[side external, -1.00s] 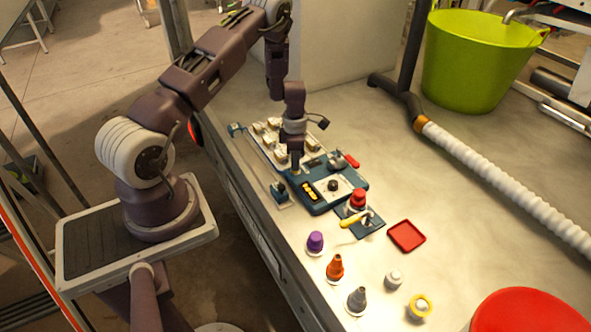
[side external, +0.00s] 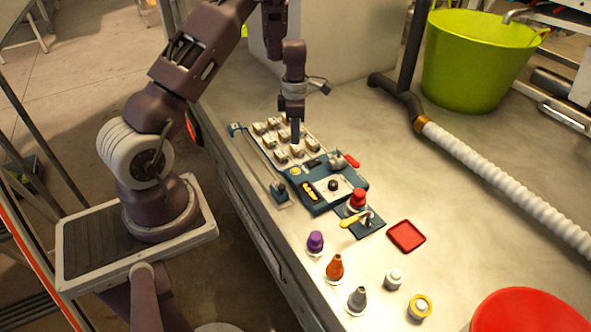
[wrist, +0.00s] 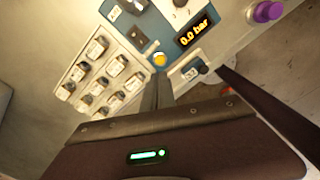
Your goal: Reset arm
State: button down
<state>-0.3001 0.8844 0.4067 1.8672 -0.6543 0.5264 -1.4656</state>
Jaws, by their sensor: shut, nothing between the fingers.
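My gripper (side external: 295,138) is shut and empty, pointing down above the blue press panel (side external: 318,204) near its end by the blocks. In the wrist view the closed fingers (wrist: 157,92) reach toward the panel's yellow button (wrist: 159,59), apart from it as far as I can tell. The button also shows in the side view (side external: 295,171). The panel's display (wrist: 196,31) reads 0.0 bar. A red-handled lever (side external: 350,160), a black knob (side external: 333,184) and a red knob (side external: 357,197) are on or beside the panel.
Several pale blocks (wrist: 101,77) stand on a rack beside the panel.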

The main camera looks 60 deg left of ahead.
dwell(0.4)
jog(key=s+d+r+m+t+h, duration=0.1)
jog(key=d+r+m, duration=0.55)
jog(key=r, duration=0.35)
jog(key=s+d+r+m+t, duration=0.1)
jog(key=d+r+m+t, duration=0.1)
jog(key=d+r+m, duration=0.55)
jog(key=s+d+r+m, duration=0.3)
jog(key=s+m, duration=0.2)
jog(key=s, duration=0.1)
jog(key=s+d+r+m+t, duration=0.1)
jog(key=s+d+r+m, duration=0.2)
jog(key=s, duration=0.4)
jog(key=s+d+r+m+t+y, duration=0.1)
jog(key=s+d+r+m, duration=0.3)
jog(key=s+m, duration=0.3)
jog(key=shift+r, duration=0.4)
jog(key=shift+d, duration=0.1)
